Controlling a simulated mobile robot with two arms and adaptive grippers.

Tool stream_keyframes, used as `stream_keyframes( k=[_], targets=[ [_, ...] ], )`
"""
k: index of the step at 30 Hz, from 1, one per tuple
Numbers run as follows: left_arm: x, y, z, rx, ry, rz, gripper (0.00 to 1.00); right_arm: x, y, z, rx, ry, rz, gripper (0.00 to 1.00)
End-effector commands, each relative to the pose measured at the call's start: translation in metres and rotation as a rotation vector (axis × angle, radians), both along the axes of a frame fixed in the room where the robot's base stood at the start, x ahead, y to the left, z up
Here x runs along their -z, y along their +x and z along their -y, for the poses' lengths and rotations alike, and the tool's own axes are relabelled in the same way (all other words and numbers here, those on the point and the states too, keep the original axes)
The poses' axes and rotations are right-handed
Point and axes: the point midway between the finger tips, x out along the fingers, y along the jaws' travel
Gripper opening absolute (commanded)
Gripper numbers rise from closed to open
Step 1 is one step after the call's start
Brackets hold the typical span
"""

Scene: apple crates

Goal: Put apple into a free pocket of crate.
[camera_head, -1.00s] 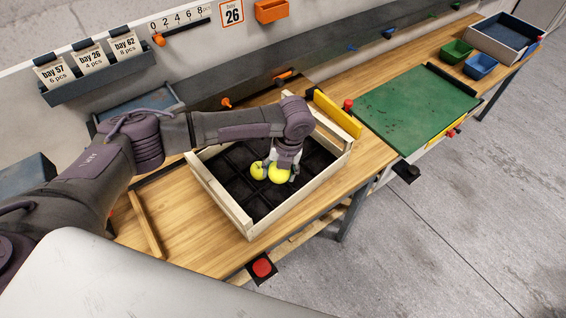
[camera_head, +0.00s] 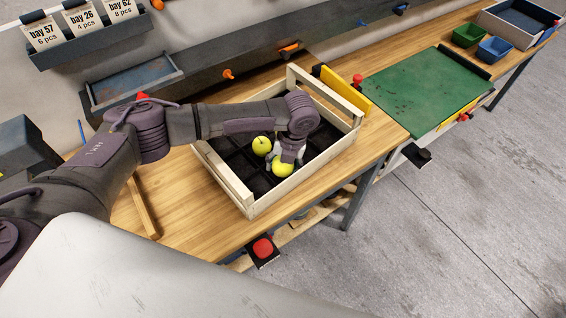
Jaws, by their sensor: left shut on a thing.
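The wooden crate (camera_head: 240,192) stands on the workbench, with a black insert divided into pockets. One yellow-green apple (camera_head: 262,146) sits in a pocket near the crate's middle. My left gripper (camera_head: 286,162) is over the crate, pointing down, and is shut on a second yellow-green apple (camera_head: 283,169). That apple is nearer the crate's front side than the first one. I cannot tell whether it touches the insert. My arm hides part of the crate's back. The right gripper is not in view.
A green mat (camera_head: 420,90) lies to the right of the crate, past a yellow block (camera_head: 346,91). Green (camera_head: 468,36) and blue (camera_head: 494,49) bins stand farther right. A wooden strip (camera_head: 143,207) lies left of the crate. A red button (camera_head: 263,248) is at the bench's front edge.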

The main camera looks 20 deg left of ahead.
Motion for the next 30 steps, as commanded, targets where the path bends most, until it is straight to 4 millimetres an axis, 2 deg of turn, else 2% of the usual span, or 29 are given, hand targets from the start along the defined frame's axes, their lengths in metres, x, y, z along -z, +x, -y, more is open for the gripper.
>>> stream_keyframes(
  k=[4, 10, 11, 15, 26, 30],
  targets=[
    [0.000, 0.000, 0.000, 0.000, -0.001, 0.000, 0.24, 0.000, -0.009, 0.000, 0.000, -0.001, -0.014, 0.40],
    [0.000, 0.000, 0.000, 0.000, -0.001, 0.000, 0.24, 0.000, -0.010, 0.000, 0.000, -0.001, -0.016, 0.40],
    [0.000, 0.000, 0.000, 0.000, -0.001, 0.000, 0.66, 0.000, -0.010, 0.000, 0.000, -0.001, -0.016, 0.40],
    [0.000, 0.000, 0.000, 0.000, -0.001, 0.000, 0.89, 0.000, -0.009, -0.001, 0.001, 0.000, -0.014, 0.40],
    [-0.002, 0.000, 0.001, 0.000, -0.001, 0.000, 0.90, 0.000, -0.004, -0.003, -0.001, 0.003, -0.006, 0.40],
    [-0.016, 0.001, 0.004, 0.000, -0.003, 0.002, 0.90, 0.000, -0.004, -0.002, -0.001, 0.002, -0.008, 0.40]
  ],
)
